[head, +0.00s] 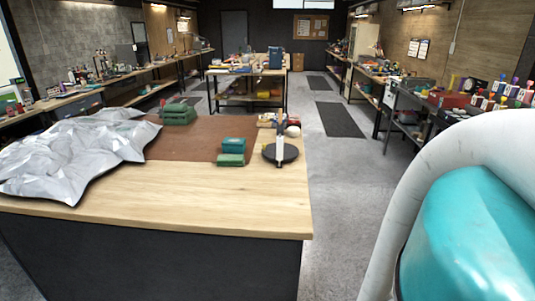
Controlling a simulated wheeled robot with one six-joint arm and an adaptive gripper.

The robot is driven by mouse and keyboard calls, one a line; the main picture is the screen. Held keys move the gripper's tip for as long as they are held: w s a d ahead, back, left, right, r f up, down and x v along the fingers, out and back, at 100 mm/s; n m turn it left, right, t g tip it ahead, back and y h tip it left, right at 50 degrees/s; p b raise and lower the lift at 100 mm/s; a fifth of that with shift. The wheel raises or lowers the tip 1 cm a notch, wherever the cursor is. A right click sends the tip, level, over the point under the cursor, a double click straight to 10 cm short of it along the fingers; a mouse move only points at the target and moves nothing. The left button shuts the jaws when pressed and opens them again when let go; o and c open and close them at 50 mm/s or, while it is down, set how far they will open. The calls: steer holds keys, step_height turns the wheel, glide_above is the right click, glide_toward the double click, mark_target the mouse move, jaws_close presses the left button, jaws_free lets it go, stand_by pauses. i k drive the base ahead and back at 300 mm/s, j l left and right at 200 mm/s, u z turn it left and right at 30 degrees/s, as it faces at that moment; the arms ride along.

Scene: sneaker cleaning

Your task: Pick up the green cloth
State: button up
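I cannot tell for certain which green thing is the cloth. A dark green stacked shape (180,113), perhaps folded cloth, lies at the far left part of the brown mat (190,142) on the near workbench. A teal block-like piece (233,145) and a green piece (230,160) just in front of it lie near the mat's right side. All are small in the head view. My gripper is not in view. A large white and teal shape at the lower right, probably part of my arm, hides that corner.
A crumpled silver sheet (75,150) covers the left of the wooden workbench (190,205). A round black stand with an upright post (280,153) and a small white round thing (293,131) are at its right. Grey floor (340,200) is open to the right. Cluttered benches line both walls.

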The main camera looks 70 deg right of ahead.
mark_target(228, 160)
steer(key=z, duration=1.4)
